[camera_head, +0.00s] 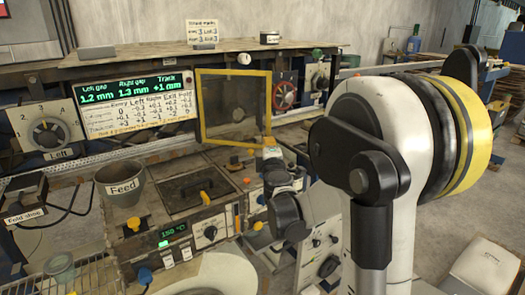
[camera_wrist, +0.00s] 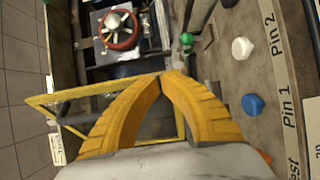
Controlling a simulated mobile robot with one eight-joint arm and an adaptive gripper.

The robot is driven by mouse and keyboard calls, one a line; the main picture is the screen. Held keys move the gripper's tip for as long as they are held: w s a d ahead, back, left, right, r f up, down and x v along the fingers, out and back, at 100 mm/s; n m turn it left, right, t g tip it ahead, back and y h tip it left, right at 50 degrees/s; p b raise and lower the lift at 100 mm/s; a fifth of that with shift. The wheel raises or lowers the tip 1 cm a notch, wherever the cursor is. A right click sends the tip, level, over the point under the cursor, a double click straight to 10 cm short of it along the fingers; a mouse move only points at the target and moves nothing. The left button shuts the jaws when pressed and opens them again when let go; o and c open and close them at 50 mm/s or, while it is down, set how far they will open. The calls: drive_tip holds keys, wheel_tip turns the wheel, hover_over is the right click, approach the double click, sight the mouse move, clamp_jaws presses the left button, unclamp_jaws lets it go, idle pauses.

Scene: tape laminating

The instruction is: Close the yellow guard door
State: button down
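The yellow guard door (camera_head: 233,106) is a yellow frame around a dark see-through pane. In the head view it stands upright at the middle of the machine, right of the lit display. In the wrist view its yellow frame (camera_wrist: 52,98) runs behind my fingers, from the left to near their tips. My gripper (camera_wrist: 161,75) has yellow fingers that come together at the tips, so it looks shut. In the head view my gripper (camera_head: 268,143) is at the door's lower right corner. I cannot tell whether the tips touch the frame or have any of it between them.
A red handwheel (camera_head: 284,92) sits just right of the door; it also shows in the wrist view (camera_wrist: 118,30). A white knob (camera_wrist: 242,48) and a blue knob (camera_wrist: 253,104) stand on the panel at right. A grey Feed cup (camera_head: 122,185) stands at the left.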

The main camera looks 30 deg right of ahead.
drive_tip(key=w+d+n+y+p, duration=0.1)
drive_tip(key=w+d+n+y, duration=0.2)
drive_tip(key=w, duration=0.5)
drive_tip(key=w+d+n+t+y, duration=0.1)
drive_tip(key=w+d+n+y, duration=0.3)
drive_tip(key=w+y, duration=0.4)
drive_tip(key=shift+w+d+n+t+y+p, duration=0.3)
drive_tip(key=shift+w+d+p, duration=0.1)
drive_tip(key=shift+w+d, duration=0.35)
drive_tip(key=shift+s, duration=0.1)
